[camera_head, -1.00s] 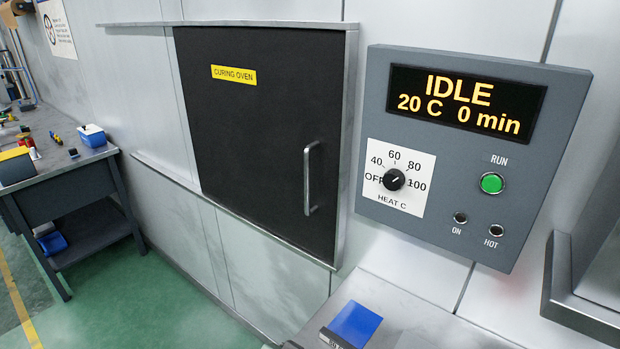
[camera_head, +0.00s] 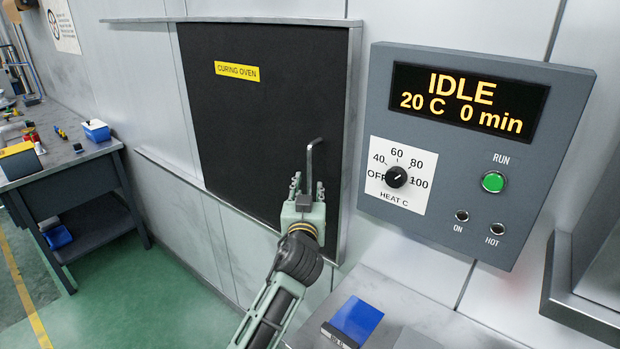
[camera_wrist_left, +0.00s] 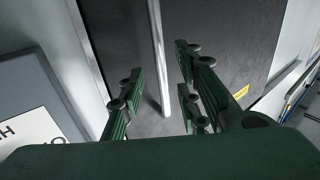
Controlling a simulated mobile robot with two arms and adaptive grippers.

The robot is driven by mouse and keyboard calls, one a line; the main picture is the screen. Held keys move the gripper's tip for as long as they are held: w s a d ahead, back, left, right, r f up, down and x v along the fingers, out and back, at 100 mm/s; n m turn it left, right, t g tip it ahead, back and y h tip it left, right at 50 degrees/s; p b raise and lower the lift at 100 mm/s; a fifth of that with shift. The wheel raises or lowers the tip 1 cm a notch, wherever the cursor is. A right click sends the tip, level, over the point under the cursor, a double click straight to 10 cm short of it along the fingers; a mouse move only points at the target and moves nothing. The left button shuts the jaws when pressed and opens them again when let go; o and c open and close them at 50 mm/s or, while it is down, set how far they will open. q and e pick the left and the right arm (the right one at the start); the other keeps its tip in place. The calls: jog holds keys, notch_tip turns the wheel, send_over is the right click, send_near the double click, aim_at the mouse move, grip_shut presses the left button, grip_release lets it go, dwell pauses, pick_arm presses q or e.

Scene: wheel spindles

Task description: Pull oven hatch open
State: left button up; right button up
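The curing oven hatch (camera_head: 240,120) is a black panel with a yellow label, and it covers the opening between its rails. Its metal bar handle (camera_head: 311,155) stands upright on the hatch's right side. My left gripper (camera_head: 307,190) is in front of the handle's lower part and hides it. In the left wrist view the handle (camera_wrist_left: 158,60) runs between the spread green fingers (camera_wrist_left: 155,95), with gaps on both sides. The fingers are open and I see no contact with the bar. My right gripper is not in view.
A grey control panel (camera_head: 470,150) reading IDLE, 20 C, 0 min is right of the hatch. A workbench (camera_head: 70,170) with small items stands at the left. Rails run above and below the hatch.

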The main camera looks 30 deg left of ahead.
aim_at(310, 181)
pick_arm(q)
jog(key=p+x, duration=0.1)
jog(key=x, duration=0.4)
jog(key=shift+w+a+f, duration=0.1)
jog(key=shift+w+a, duration=0.1)
jog(key=shift+w, duration=0.05)
grip_shut()
dwell(0.4)
